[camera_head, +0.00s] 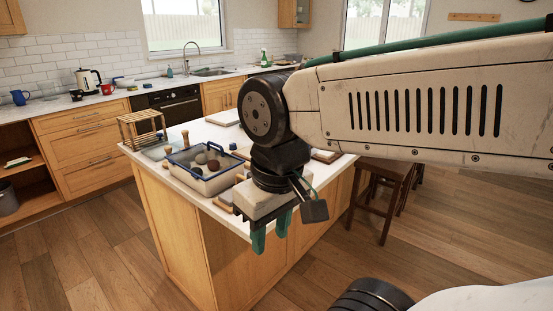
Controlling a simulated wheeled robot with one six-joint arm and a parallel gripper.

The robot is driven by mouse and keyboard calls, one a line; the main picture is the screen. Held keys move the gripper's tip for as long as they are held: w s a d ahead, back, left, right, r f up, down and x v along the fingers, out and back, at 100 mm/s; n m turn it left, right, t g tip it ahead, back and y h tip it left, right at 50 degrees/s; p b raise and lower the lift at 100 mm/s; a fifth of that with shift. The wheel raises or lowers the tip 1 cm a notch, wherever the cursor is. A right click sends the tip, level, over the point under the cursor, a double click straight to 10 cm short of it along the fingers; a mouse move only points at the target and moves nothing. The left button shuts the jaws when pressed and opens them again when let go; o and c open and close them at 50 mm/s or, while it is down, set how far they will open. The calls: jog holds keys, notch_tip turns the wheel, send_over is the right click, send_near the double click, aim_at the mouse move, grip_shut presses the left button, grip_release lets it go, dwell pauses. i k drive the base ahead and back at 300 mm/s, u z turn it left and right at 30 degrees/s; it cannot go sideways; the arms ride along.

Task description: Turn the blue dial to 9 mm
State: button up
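I cannot make out a blue dial or any 9 mm marking in this view; it may be hidden behind my arm or too small to see. My gripper (270,235) hangs in front of the near right edge of the island counter (180,190), pointing down. My arm and wrist cover part of the counter behind the gripper.
A pale bin with a blue rim (196,178) holds several round lumps on the counter. A wooden rack (142,129) stands at the far left corner. Small blocks lie between bin and gripper. Dark wooden stools (383,181) stand right of the island. Floor in front is clear.

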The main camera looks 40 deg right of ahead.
aim_at(233, 146)
jog(key=z, duration=0.85)
jog(key=i, duration=1.1)
jog(key=u, duration=0.05)
